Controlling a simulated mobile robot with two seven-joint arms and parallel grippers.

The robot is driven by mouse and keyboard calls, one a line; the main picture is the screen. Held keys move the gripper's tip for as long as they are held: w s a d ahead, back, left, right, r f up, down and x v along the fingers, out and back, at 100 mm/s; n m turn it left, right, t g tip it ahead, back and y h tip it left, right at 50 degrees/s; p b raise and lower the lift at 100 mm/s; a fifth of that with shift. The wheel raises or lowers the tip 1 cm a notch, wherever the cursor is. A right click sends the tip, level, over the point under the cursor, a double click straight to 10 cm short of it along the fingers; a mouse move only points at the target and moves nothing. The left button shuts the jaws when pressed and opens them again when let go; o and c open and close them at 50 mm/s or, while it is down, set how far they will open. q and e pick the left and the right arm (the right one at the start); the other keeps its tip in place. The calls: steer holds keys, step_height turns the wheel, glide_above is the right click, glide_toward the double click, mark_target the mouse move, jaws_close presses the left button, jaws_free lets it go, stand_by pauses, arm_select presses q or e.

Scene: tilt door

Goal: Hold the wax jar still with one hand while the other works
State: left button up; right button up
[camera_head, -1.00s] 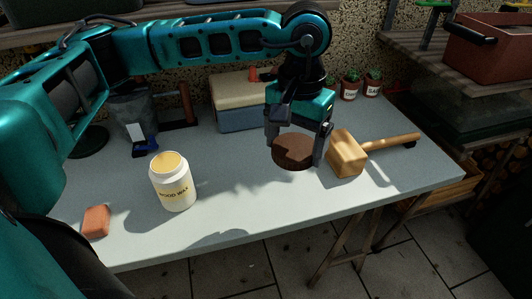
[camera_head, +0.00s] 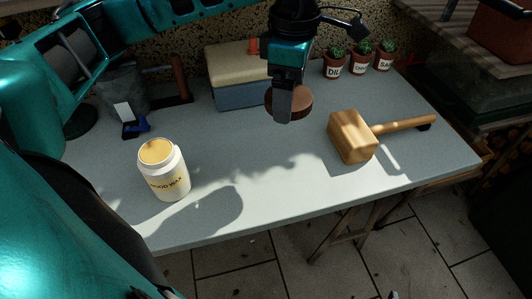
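The wax jar (camera_head: 166,178), white with a "WOOD WAX" label, stands upright on the left front of the table. Its top is open and shows yellowish wax. My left gripper (camera_head: 284,106) is up over the table's middle, right of and behind the jar. It is shut on a round brown lid (camera_head: 300,100), held clear of the tabletop; the far finger is mostly hidden. Nothing touches the jar. My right gripper is not in view.
A wooden mallet (camera_head: 354,137) lies on the right of the grey table (camera_head: 290,170). A cream-and-blue box (camera_head: 238,93) and small potted plants (camera_head: 360,62) stand at the back. A blue-handled item (camera_head: 135,129) lies behind the jar. The middle front is clear.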

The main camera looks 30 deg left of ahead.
arm_select(q)
steer(key=n, duration=0.7)
steer(key=shift+s+a+r, duration=0.1)
steer(key=shift+a+r, duration=0.1)
steer(key=shift+a, duration=0.2)
steer(key=n, duration=0.4)
steer(key=shift+s+a+r+n, duration=0.1)
steer(key=shift+a+r+n, duration=0.05)
steer(key=shift+a+n, duration=0.15)
steer(key=n, duration=0.4)
steer(key=a+n, duration=0.1)
steer(key=n, duration=0.1)
steer(key=shift+s+r+n, duration=0.1)
steer(key=shift+r+n, duration=0.05)
steer(key=shift+n, duration=0.15)
steer(key=n, duration=0.5)
steer(key=shift+s+a+r+n, duration=0.1)
steer(key=shift+a+r+n, duration=0.05)
steer(key=shift+a+n, duration=0.2)
steer(key=shift+f, duration=0.2)
steer(key=b, duration=0.2)
glide_above(270, 164)
step_height(270, 164, down, 15)
steer(key=shift+s+r, duration=0.1)
steer(key=shift+r, duration=0.05)
steer(key=shift+f, duration=0.5)
steer(key=shift+f+b, duration=0.3)
steer(key=shift+f, duration=1.65)
